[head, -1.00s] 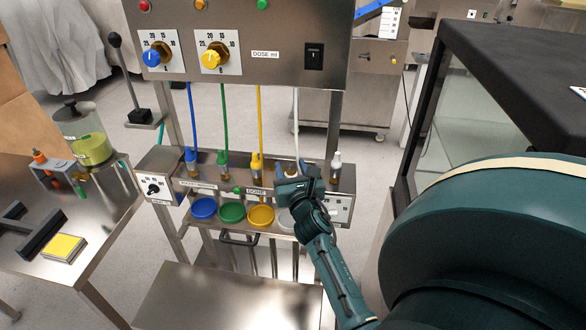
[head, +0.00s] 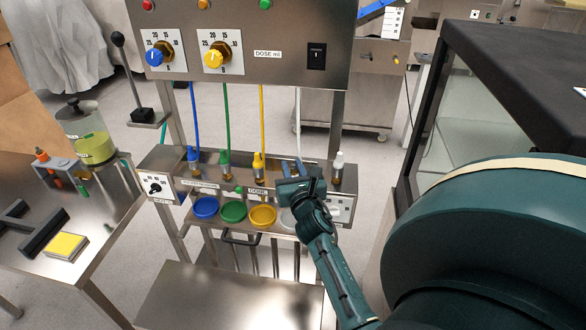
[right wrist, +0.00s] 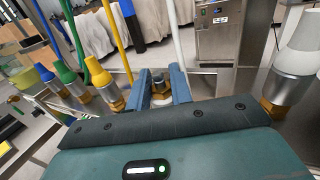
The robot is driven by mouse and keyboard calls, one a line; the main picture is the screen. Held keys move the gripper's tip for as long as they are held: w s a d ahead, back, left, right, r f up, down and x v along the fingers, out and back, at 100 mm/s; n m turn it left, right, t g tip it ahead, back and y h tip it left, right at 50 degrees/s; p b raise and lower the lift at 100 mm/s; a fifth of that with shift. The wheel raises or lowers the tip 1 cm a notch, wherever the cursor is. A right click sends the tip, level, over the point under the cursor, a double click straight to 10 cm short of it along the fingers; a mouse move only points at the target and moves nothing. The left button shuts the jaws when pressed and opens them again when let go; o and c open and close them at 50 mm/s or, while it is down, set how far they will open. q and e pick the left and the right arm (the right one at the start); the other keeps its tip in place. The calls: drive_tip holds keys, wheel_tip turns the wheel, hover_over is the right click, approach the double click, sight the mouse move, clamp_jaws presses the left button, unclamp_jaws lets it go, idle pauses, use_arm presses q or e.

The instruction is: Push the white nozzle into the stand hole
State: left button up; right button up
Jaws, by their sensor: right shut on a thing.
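My right gripper (head: 293,170) is at the stand (head: 228,176), at the lower end of the white hose (head: 297,118). It is shut on a small nozzle body with a grey collar and brass below (right wrist: 160,88), seen between the fingers in the right wrist view. I take this to be the white nozzle; its white part is mostly hidden. Its hole is hidden too, so I cannot tell how deep it sits. Another white-topped nozzle (head: 338,167) without a visible hose stands upright to the right; it is large in the right wrist view (right wrist: 300,60). My left gripper is not in view.
Blue (head: 192,158), green (head: 224,163) and yellow (head: 258,166) nozzles stand in a row to the left. Coloured cups, including a yellow one (head: 262,215), sit below the stand. The dosing panel (head: 280,45) is above. A side table (head: 110,205) stands left.

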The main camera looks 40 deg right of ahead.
clamp_jaws()
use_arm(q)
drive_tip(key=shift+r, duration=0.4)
use_arm(e)
drive_tip(key=shift+d+r, duration=0.1)
drive_tip(key=shift+r, duration=0.25)
wheel_tip(320, 180, up, 4)
drive_tip(key=p, duration=0.4)
drive_tip(key=shift+f, duration=0.2)
wheel_tip(320, 180, up, 2)
drive_tip(key=shift+r+p, duration=0.2)
drive_tip(key=shift+p, duration=1)
drive_tip(key=shift+r+p, duration=0.35)
drive_tip(key=shift+r, duration=0.05)
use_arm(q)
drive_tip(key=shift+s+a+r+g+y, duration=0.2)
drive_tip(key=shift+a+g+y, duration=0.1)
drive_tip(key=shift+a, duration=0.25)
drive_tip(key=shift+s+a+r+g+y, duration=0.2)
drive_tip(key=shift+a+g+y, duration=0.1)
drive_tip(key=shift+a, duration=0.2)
use_arm(e)
drive_tip(key=shift+f, duration=0.1)
